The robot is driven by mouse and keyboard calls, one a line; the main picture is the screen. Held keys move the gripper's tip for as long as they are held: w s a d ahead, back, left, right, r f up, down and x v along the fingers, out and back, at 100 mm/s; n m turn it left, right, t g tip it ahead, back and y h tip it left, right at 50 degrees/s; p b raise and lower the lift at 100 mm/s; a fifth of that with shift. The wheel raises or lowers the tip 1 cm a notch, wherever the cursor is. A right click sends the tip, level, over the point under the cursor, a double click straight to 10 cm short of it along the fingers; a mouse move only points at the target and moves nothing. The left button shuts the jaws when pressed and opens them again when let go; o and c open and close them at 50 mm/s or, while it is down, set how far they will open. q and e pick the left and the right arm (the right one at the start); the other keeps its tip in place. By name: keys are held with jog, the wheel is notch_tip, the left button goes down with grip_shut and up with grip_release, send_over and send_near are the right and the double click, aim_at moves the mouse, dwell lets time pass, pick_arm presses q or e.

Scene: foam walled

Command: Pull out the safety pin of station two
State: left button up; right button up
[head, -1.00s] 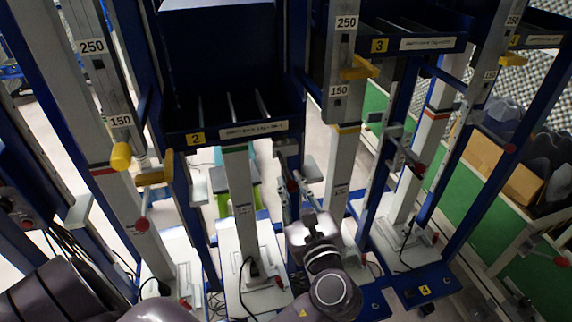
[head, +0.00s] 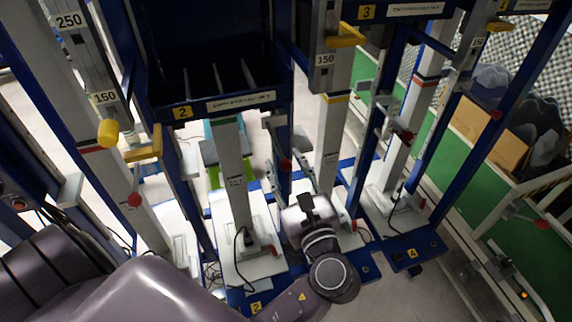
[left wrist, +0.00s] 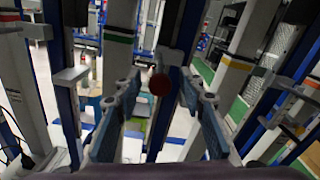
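Station two carries a yellow "2" label (head: 182,112) on its dark blue tray front. A red ball knob (head: 285,165), which looks like its safety pin, sits by the blue post right of the white column with the green band. It shows larger in the left wrist view (left wrist: 159,83). My left gripper (head: 287,172) reaches up to it from below. In the left wrist view its blue-padded fingers (left wrist: 160,88) are spread, one on each side of the knob, with gaps visible. I cannot tell how deep the knob is between them. My right gripper is not in view.
A yellow handle (head: 345,37) juts from the right column. Posts stand close on both sides of my left gripper. Cables lie on the white base plate (head: 262,267).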

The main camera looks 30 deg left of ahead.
pick_arm(q)
jog(key=v, duration=0.7)
jog(key=shift+s+d, duration=0.15)
jog(key=shift+d, duration=0.1)
